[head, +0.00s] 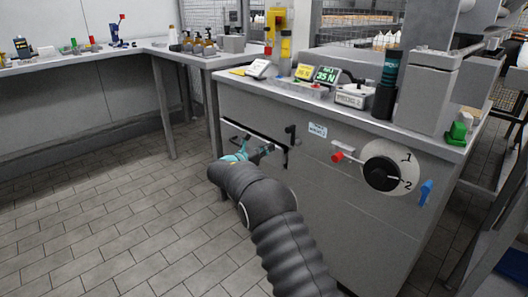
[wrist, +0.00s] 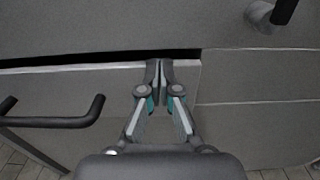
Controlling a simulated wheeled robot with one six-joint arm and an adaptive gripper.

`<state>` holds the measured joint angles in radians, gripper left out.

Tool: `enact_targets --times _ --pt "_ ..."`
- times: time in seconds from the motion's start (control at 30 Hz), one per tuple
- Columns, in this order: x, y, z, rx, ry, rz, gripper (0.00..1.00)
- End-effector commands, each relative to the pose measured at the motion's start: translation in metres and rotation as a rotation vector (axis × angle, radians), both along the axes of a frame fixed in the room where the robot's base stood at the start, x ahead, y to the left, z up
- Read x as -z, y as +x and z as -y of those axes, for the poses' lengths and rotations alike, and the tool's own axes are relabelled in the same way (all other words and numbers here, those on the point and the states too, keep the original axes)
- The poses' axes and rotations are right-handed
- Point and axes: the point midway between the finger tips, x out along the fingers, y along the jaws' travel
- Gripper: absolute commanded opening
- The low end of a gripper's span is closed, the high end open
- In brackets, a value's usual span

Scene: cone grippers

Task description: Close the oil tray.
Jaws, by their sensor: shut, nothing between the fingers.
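The oil tray's grey front panel (wrist: 70,92) fills the left and middle of the wrist view. A dark gap runs along its top edge, so the tray stands slightly out from the cabinet. Its black bar handle (wrist: 55,121) is at the left. My gripper (wrist: 160,68) is shut and empty, with its fingertips at the panel's top edge near its right end. I cannot tell whether they touch it. In the head view, my gripper (head: 268,149) is at the cabinet's left front by the dark slot, and my arm hides much of the tray.
The grey cabinet (head: 340,210) carries a black dial (head: 382,174), a red knob (head: 338,157) and a blue lever (head: 426,192). A black handle (head: 291,134) sticks out just right of the tray. A workbench (head: 100,58) stands at the back left. The tiled floor (head: 110,210) left is clear.

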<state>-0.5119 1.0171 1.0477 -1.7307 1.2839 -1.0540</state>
Motion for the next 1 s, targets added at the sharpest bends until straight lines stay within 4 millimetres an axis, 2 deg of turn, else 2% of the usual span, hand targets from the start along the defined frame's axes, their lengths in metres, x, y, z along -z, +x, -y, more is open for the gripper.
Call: enact_targets --times 0.2,0.7,0.87,1.0 --pt "0.000 0.015 0.017 0.005 0.001 0.001 0.00" --pt "-0.001 0.019 0.027 0.014 0.000 0.001 0.00" --pt "-0.001 0.013 0.021 0.017 0.000 0.001 0.00" --pt "-0.001 0.001 0.003 0.013 -0.001 0.000 0.00"
